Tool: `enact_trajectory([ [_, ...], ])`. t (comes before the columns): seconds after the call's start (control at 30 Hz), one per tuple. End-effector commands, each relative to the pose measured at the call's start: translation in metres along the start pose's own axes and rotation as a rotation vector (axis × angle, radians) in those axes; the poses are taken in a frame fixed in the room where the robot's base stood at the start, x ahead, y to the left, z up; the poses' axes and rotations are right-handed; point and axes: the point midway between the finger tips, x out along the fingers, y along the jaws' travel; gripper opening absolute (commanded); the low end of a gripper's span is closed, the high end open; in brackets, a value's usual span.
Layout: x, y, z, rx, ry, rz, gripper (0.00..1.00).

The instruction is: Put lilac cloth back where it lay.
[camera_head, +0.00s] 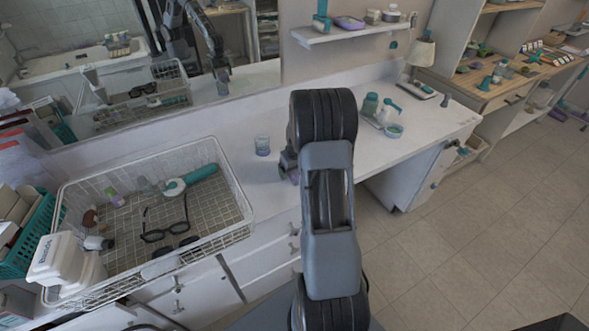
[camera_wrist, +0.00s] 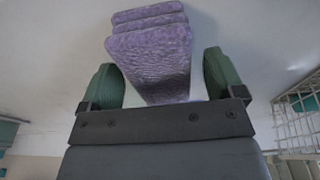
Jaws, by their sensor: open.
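The lilac cloth (camera_wrist: 150,50) is folded into a thick, layered pad in the wrist view. Its near end lies between the two green-padded fingers of my gripper (camera_wrist: 158,75), and its far end extends beyond the fingertips. The fingers are open, one on each side of the cloth. A pale surface shows behind the cloth; I cannot tell whether the cloth rests on it. In the head view, my arm hides most of the gripper and cloth. Only a small greyish-lilac patch (camera_head: 288,163) shows left of the arm, above the white counter (camera_head: 235,150).
A wire basket (camera_head: 240,187) holding glasses and bottles stands left on the counter; its edge shows in the wrist view (camera_wrist: 300,112). Jars on a tray (camera_head: 382,118) stand right. A mirror (camera_head: 160,70) backs the counter.

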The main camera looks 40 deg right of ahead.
Motion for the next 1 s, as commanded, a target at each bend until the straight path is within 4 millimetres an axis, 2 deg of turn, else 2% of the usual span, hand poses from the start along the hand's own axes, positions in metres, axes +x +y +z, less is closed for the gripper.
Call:
enact_trajectory([
  [1.0,-0.038,0.000,0.000,0.000,0.001,0.001,0.88],
])
